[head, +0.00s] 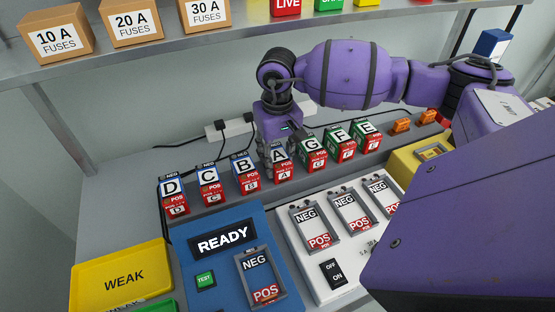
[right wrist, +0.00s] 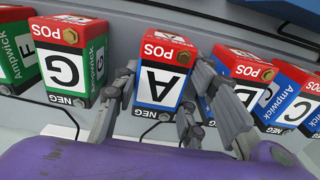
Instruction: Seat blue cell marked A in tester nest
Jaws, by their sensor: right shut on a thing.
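The blue cell marked A (head: 283,164) is in the row of cells on the grey ledge, between cells B and G. My right gripper (head: 279,140) reaches down onto it from behind and is shut on it. In the right wrist view a finger of the gripper (right wrist: 160,100) lies on each side of cell A (right wrist: 162,72), whose POS end and letter show. I cannot tell whether it is lifted off the ledge. The tester (head: 182,247) is a blue panel with a READY display and a green TEST button. Its nest (head: 259,271), marked NEG and POS, is empty. My left gripper is not in view.
Blue cells D (head: 173,193), C (head: 209,184) and B (head: 244,173) stand left of A; green cells G (head: 312,150), F and E stand close on its right. A white panel (head: 335,270) with several nests is right of the tester. A yellow WEAK tray (head: 90,272) lies left.

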